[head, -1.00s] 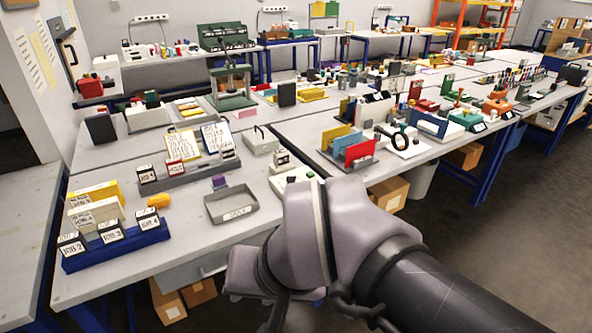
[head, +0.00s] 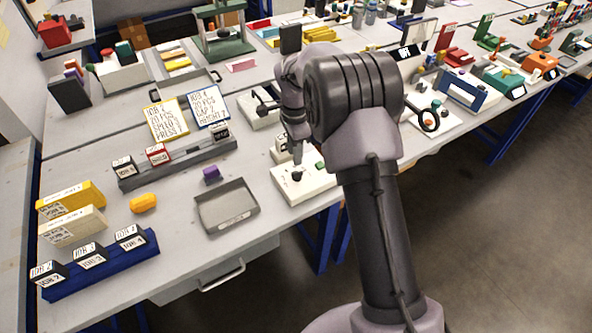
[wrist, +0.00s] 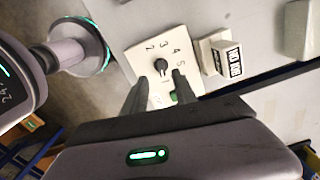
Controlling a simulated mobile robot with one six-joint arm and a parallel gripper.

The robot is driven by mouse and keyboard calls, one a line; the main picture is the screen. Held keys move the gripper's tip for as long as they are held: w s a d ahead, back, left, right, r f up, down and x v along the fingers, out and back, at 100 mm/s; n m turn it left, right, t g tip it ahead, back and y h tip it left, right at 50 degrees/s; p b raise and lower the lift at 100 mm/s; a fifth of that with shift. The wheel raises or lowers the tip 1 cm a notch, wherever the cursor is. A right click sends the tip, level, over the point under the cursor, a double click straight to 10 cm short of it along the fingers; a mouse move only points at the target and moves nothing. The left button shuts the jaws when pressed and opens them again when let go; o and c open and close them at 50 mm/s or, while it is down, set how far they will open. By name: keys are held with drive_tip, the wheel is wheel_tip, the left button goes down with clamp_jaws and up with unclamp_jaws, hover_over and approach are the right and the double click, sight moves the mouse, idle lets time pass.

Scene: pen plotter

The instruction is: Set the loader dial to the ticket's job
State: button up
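The loader dial (wrist: 162,66) is a dark round knob on a white box (head: 318,184). The wrist view shows the figures 2, 3, 4 and 5 around the knob and a green button (wrist: 175,97) by it. I cannot tell surely which figure the knob points to. My gripper (wrist: 160,77) is open, its two dark fingers apart on the near side of the knob; contact is not clear. In the head view my arm hides part of the box.
A grey tray (head: 226,221) lies left of the box, with a purple block (head: 211,174) behind it. A blue rack (head: 100,265) with job cards and a yellow piece (head: 143,202) are farther left. A small labelled block (wrist: 227,58) stands beside the dial box.

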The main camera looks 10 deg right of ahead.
sight(295, 172)
wheel_tip(295, 172, down, 8)
drive_tip(key=shift+f+b, duration=0.1)
drive_tip(key=shift+b, duration=0.95)
clamp_jaws()
